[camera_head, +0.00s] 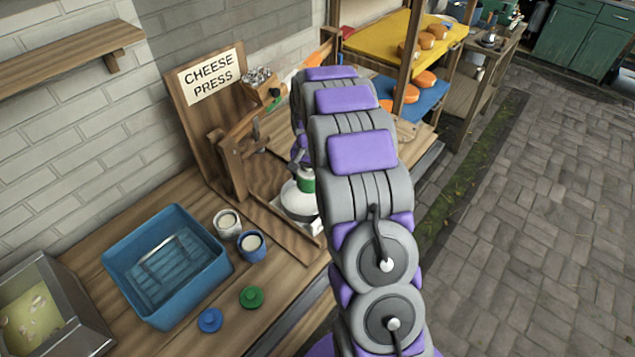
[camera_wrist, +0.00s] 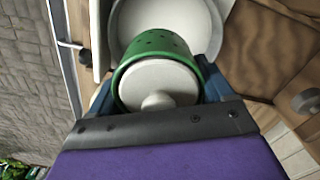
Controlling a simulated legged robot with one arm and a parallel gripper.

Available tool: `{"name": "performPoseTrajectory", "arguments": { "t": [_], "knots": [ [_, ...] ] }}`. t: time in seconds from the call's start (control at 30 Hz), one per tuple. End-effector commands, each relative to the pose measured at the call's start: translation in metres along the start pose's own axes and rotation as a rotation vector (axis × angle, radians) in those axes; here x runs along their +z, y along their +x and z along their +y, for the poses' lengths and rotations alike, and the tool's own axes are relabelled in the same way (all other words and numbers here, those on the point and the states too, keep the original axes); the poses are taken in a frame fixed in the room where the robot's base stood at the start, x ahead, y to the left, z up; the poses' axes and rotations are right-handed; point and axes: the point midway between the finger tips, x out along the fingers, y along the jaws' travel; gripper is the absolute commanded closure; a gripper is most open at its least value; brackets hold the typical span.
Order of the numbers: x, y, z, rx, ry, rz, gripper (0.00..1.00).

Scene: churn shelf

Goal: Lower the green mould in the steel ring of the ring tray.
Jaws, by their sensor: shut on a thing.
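My gripper (camera_wrist: 158,92) is shut on the green mould (camera_wrist: 158,46), with one blue jaw at each side. The mould has holes in its wall and a pale round lid with a knob facing the wrist camera. In the head view the mould (camera_head: 307,185) shows only in part beside my arm. A pale round dish (camera_wrist: 207,38), which looks like the ring tray, lies behind the mould; it also shows in the head view (camera_head: 293,208). The mould covers much of the dish. The steel ring is not clearly seen, and I cannot tell whether the mould touches it.
The wooden cheese press (camera_head: 222,85) stands behind the dish. A blue tub (camera_head: 205,285), a white cup (camera_head: 226,231), a blue cup (camera_head: 251,256), a green lid (camera_head: 252,297) and a blue lid (camera_head: 209,320) sit on the bench to the left. Shelves with orange cheeses (camera_head: 425,80) stand beyond my arm.

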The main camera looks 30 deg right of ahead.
Motion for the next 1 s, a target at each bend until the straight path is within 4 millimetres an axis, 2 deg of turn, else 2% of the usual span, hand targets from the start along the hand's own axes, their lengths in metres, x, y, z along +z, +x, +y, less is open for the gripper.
{"name": "performPoseTrajectory", "arguments": {
  "t": [0.37, 1.0],
  "knots": [
    [0.001, 0.005, -0.006, 0.002, -0.008, 0.001, 0.49],
    [-0.002, 0.051, -0.003, 0.001, -0.008, -0.004, 0.49]
  ]
}}
